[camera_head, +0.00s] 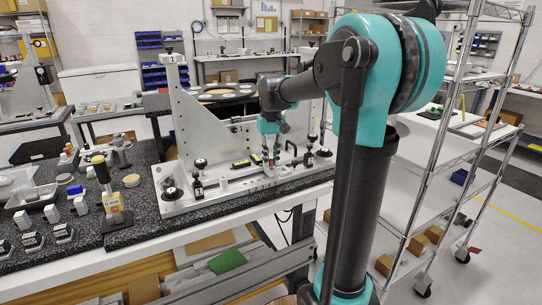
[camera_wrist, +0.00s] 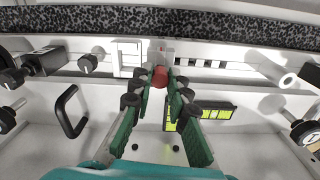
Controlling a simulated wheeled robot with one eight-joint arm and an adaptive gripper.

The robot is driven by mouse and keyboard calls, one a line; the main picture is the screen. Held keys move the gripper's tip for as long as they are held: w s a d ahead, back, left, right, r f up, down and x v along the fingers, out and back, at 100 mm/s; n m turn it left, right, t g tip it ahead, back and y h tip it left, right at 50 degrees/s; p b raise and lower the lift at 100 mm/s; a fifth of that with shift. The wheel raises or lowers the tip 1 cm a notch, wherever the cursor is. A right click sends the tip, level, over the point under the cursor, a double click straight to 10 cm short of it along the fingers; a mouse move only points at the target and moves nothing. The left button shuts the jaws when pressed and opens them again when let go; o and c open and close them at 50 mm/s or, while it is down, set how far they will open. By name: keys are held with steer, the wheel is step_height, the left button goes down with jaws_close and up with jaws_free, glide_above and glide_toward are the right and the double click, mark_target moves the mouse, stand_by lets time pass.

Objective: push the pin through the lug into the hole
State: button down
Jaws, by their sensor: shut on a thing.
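The pin shows in the wrist view as a red round head (camera_wrist: 160,76) between my fingertips. My gripper (camera_wrist: 159,86) is shut on it, with one green-backed finger on each side. A small pale block, seemingly the lug (camera_wrist: 160,52), lies just beyond the red head on the white fixture. The pin's shaft and the hole are hidden, so I cannot tell how deep the pin sits. In the head view my gripper (camera_head: 269,160) is low over the white fixture base (camera_head: 222,193), near its front edge.
A black handle (camera_wrist: 70,111) and a dark knob (camera_wrist: 88,63) stand left of my fingers in the wrist view. A black-and-yellow level (camera_wrist: 212,110) lies close on the right. A white tube (camera_wrist: 283,82) is farther right. Trays and small parts fill the granite bench's left side.

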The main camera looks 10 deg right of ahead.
mark_target(271, 160)
steer(key=shift+f, duration=0.4)
steer(key=c, duration=1.4)
jaws_free()
step_height(271, 160, up, 12)
